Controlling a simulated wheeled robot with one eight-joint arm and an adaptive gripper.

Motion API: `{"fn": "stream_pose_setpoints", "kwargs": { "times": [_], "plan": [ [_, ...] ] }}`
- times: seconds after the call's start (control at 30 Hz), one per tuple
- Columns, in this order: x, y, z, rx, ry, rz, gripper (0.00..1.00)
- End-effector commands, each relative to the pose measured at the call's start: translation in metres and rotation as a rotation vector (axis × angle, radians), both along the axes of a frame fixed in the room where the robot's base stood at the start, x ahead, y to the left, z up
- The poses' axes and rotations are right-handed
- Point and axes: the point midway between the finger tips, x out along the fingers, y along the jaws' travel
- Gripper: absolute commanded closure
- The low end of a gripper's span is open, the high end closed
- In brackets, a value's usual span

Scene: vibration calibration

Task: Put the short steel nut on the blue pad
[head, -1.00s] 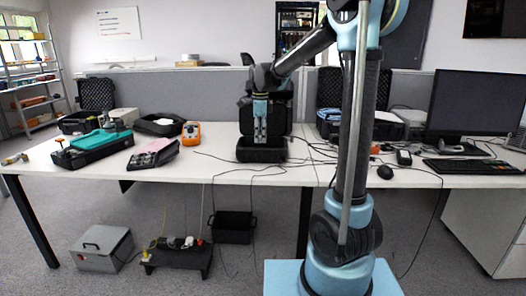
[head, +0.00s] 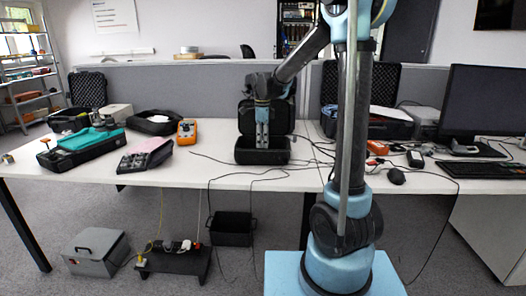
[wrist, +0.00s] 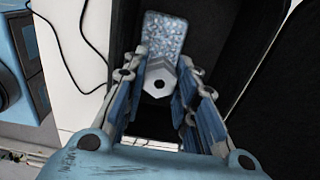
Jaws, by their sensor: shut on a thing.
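The short steel nut (wrist: 159,84) is a pale hexagonal piece with a dark centre hole. In the wrist view it sits between the fingers of my gripper (wrist: 162,72), which are shut on it. A speckled grey-blue rounded pad (wrist: 166,38) lies just beyond the nut, its near end hidden by the nut and fingers. I cannot tell whether the nut touches it. In the head view my gripper (head: 262,138) points down over the open black case (head: 262,157) on the table. The nut and the pad are too small to make out there.
The case's raised lid (head: 262,117) stands behind my gripper. An orange meter (head: 187,132), a teal-topped device (head: 85,145) and a pink-and-black device (head: 145,155) stand to the left. Dark cables cross the white table (head: 200,175). A monitor (head: 485,103) and keyboard (head: 485,169) are right.

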Motion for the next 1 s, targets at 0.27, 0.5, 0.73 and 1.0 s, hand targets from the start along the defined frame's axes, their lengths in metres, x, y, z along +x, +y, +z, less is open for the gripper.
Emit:
{"fn": "stream_pose_setpoints", "kwargs": {
  "times": [0.27,0.5,0.73,1.0],
  "plan": [
    [0.000,0.002,-0.033,0.000,0.000,0.003,1.00],
    [-0.001,0.002,-0.042,0.000,0.000,0.003,1.00],
    [-0.001,0.002,-0.043,0.000,0.000,0.003,1.00],
    [-0.001,0.002,-0.043,0.000,0.000,0.003,0.65]
  ]
}}
